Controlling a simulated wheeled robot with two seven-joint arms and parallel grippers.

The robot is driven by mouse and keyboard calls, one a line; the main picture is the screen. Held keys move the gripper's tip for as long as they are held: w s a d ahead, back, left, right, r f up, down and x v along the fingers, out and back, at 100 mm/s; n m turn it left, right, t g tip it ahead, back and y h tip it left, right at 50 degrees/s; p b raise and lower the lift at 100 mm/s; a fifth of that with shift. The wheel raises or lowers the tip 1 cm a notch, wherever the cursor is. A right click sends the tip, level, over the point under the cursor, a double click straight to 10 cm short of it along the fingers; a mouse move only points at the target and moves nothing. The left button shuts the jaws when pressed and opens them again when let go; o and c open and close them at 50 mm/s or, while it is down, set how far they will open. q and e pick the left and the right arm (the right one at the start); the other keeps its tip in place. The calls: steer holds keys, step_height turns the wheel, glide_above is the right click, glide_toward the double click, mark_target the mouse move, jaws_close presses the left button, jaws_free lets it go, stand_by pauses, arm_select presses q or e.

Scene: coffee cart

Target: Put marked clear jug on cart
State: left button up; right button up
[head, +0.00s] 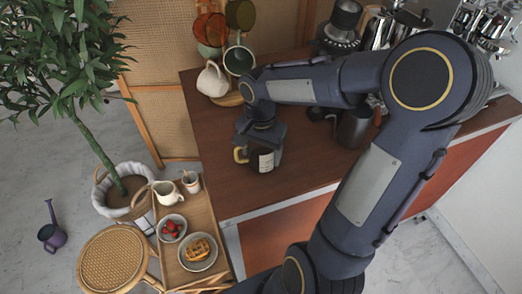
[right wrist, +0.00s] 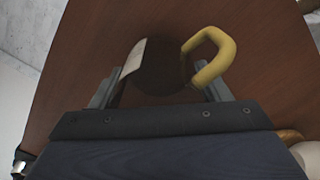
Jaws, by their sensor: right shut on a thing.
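The clear jug (head: 265,160) has a white marked label and a yellow handle, and looks dark inside. It is upright at the wooden cart top (head: 215,185), near the front left corner; I cannot tell whether its base touches. My right gripper (head: 262,143) is over it from above, shut on it. In the right wrist view the jug (right wrist: 160,68) is between the two fingers (right wrist: 158,95), with the yellow handle at the right and the label at the left. My left gripper is not in view.
A mug tree with a cream mug (head: 212,79) and other mugs stands at the back left of the cart. A dark metal pitcher (head: 354,128) and coffee equipment stand to the right. A low wooden tray (head: 205,225) holds a waffle plate, berries and a white creamer. A potted plant stands at left.

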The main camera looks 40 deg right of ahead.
steer(key=shift+f, duration=0.1)
steer(key=shift+f, duration=0.15)
steer(key=o, duration=1.1)
step_height(320, 180, up, 12)
steer(key=s+a+f+n+t+y, duration=0.1)
steer(key=s+a+n+t, duration=0.1)
steer(key=s+a+n, duration=0.1)
steer(key=s+a+f+n+t+y, duration=0.1)
steer(key=s+a+f+n, duration=0.1)
steer(key=s+a+n, duration=0.1)
steer(key=s+a+f+n+t+y, duration=0.1)
steer(key=s+a+f+n+t, duration=0.1)
steer(key=s+a+n, duration=0.2)
steer(key=shift+s+f+n+t+y+p, duration=0.15)
steer(key=shift+s+n+y+p, duration=0.1)
steer(key=shift+s, duration=0.55)
steer(key=shift+s+n+t+y+p, duration=0.15)
steer(key=shift+s+n, duration=0.1)
steer(key=shift+s, duration=0.5)
